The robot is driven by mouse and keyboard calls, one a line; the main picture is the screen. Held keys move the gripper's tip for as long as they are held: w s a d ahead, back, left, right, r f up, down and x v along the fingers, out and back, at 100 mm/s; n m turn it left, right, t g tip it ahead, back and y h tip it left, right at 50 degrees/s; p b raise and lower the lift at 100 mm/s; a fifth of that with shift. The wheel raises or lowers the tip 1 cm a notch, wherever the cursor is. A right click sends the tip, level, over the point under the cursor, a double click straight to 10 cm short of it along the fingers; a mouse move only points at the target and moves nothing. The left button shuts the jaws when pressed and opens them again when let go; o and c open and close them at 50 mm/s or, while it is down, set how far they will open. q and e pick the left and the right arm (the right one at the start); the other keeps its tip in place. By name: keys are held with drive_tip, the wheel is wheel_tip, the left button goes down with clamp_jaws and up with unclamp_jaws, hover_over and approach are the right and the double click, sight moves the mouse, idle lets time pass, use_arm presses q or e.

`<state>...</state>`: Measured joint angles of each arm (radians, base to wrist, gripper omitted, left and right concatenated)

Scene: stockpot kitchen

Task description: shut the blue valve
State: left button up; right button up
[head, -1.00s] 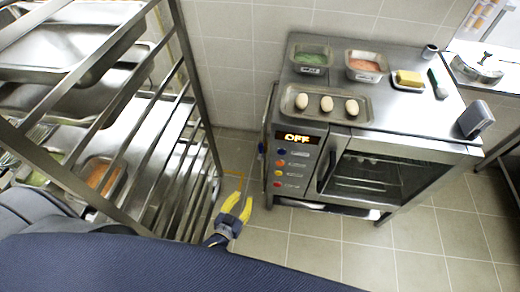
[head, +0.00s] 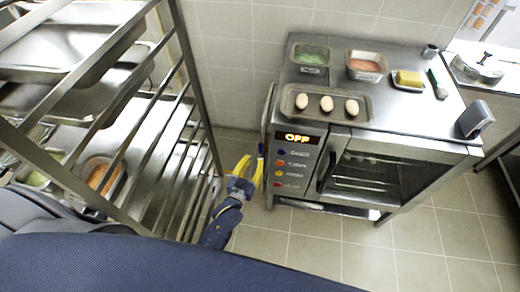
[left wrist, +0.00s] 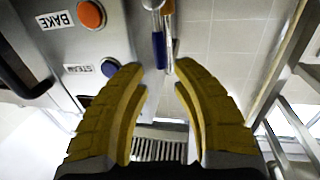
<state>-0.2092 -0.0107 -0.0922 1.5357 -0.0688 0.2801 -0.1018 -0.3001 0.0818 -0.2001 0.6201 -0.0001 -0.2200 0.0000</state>
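The blue valve shows in the left wrist view as a narrow blue lever (left wrist: 159,50), running up and down the picture. It lies just beyond and between my fingertips, near the oven's side. In the head view a small blue spot (head: 261,147) at the oven's left side seems to be the same lever, partly hidden by my gripper. My left gripper (head: 253,159) has yellow fingers spread apart with nothing held; it also shows in the left wrist view (left wrist: 160,70). My right gripper is not in view.
A yellow-orange lever (left wrist: 169,55) hangs close beside the blue one. The oven (head: 310,140) reads OFF and has several coloured buttons; trays and food stand on top. A metal rack (head: 200,110) stands close left of my left arm. Floor is clear in front of the oven.

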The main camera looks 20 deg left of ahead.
sight(260, 149)
use_arm(q)
drive_tip(key=shift+w+d, duration=0.15)
drive_tip(key=shift+w, duration=1.55)
drive_tip(key=shift+w+d, duration=0.15)
drive_tip(key=shift+w, duration=1.5)
drive_tip(key=shift+c, duration=0.3)
clamp_jaws()
